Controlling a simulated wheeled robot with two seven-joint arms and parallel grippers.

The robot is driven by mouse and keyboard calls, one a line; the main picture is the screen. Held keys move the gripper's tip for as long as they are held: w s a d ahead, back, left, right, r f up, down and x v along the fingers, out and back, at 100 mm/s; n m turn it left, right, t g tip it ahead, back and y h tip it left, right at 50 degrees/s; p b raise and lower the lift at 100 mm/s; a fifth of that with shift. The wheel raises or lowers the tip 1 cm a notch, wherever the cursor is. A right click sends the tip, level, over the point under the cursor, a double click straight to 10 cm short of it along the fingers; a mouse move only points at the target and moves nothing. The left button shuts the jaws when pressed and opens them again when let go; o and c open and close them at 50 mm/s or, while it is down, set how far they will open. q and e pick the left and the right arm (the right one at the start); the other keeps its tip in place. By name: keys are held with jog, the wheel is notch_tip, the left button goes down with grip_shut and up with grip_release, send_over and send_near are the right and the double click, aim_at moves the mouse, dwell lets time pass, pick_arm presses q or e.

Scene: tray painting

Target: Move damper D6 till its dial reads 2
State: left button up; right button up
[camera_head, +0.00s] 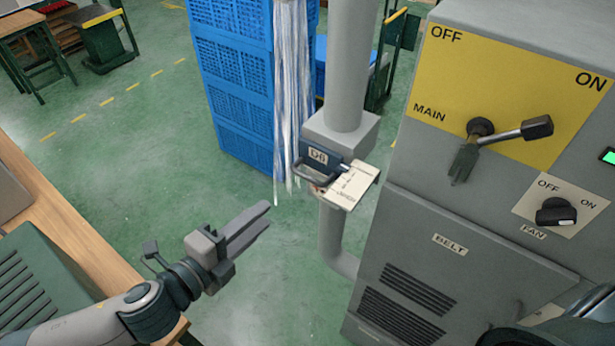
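Damper D6 (341,129) is a grey box on a vertical duct, with a dark blue plate labelled D6. A looped dark handle (316,174) sticks out from its front. A pale scale plate (350,187) with small marks juts out at its right; I cannot read the marks or the setting. My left gripper (268,213) is to the left of and below the damper, apart from it and empty. Its two fingers lie close together with no clear gap, pointing up and right toward the damper. My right gripper is not in view.
A grey cabinet (440,215) with a main lever (512,133) and fan knob (556,211) stands right of the duct. Blue crates (232,80) and hanging pale strips (291,90) are behind. A wooden bench (60,225) is at left. Open green floor lies between.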

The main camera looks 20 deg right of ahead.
aim_at(306, 179)
pick_arm(q)
jog(key=b+x, duration=0.6)
jog(key=x, duration=1.1)
jog(key=shift+w+d+f, duration=0.1)
jog(key=shift+d, duration=0.1)
grip_shut()
